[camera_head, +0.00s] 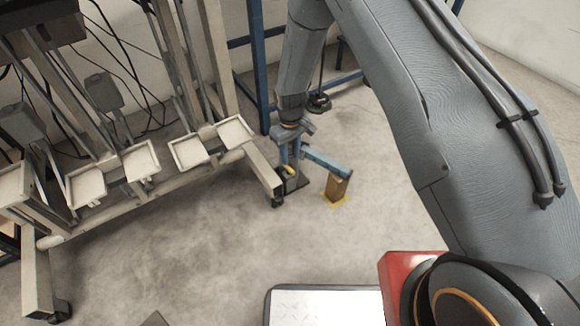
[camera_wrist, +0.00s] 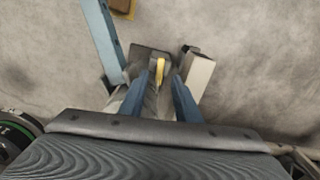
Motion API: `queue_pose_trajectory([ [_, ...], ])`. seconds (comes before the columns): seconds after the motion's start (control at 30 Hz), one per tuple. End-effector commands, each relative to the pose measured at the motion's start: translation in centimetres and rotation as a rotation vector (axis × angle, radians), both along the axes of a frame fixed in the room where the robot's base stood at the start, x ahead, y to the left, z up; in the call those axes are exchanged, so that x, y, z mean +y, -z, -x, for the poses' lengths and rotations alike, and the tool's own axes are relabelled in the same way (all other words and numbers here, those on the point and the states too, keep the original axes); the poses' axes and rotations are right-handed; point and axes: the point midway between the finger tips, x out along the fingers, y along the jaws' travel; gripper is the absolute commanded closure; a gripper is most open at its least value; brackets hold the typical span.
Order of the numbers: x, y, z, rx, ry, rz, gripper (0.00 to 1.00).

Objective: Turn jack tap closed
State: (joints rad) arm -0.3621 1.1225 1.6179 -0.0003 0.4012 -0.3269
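The jack tap shows as a small yellow lever (camera_wrist: 160,70) in the wrist view, above a dark plate. It also shows as a small yellow spot (camera_head: 289,171) in the head view, below my gripper. My gripper (camera_wrist: 158,92) points down over it. Its two blue fingers stand apart, one on each side of the yellow lever, with a gap seen between. I cannot tell whether either finger touches it. In the head view my gripper (camera_head: 291,158) partly hides the jack body. A blue bar (camera_head: 327,161) runs right from there to a brown post on a yellow foot.
A beige wheeled frame (camera_head: 262,172) with several trays stands close on the left. Blue rack posts (camera_head: 260,65) and a dark round base (camera_head: 319,102) stand behind. Floor on the right is clear.

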Motion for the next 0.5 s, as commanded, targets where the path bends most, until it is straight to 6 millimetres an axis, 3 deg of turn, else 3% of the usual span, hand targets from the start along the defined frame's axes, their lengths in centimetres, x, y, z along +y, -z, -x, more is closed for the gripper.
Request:
queue_pose_trajectory([
  [0.03, 0.0, 1.3, 0.0, 0.002, 0.0, 0.001, 0.7],
  [0.2, 0.0, 4.1, 0.0, 0.001, 0.0, 0.001, 0.7],
  [0.5, 0.0, 6.3, 0.0, 0.0, 0.001, 0.0, 0.7],
])
